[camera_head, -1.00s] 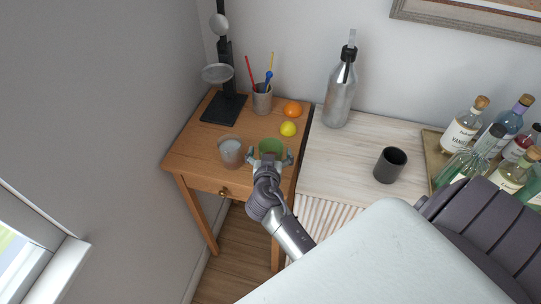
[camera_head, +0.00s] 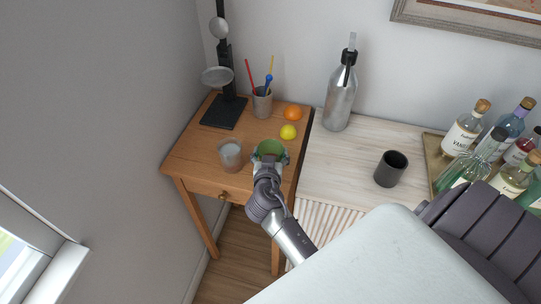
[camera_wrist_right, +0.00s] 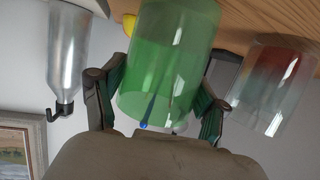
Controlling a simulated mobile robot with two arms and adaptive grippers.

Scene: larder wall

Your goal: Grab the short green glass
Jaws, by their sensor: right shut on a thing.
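The short green glass (camera_head: 270,147) is at the front right of the small wooden table in the head view. It fills the middle of the right wrist view (camera_wrist_right: 170,60). My right gripper (camera_head: 270,157) is shut on it, with one finger on each side of the glass in the wrist view (camera_wrist_right: 158,95). The gripper hides the lower part of the glass in the head view, and I cannot tell whether its base touches the table. My left gripper is not in view.
A clear glass (camera_head: 230,155) stands close by on the left. A lemon (camera_head: 288,132), an orange (camera_head: 293,112) and a cup with sticks (camera_head: 262,103) are behind. A dark cup (camera_head: 390,169), a metal bottle (camera_head: 340,97) and several bottles stand on the right counter.

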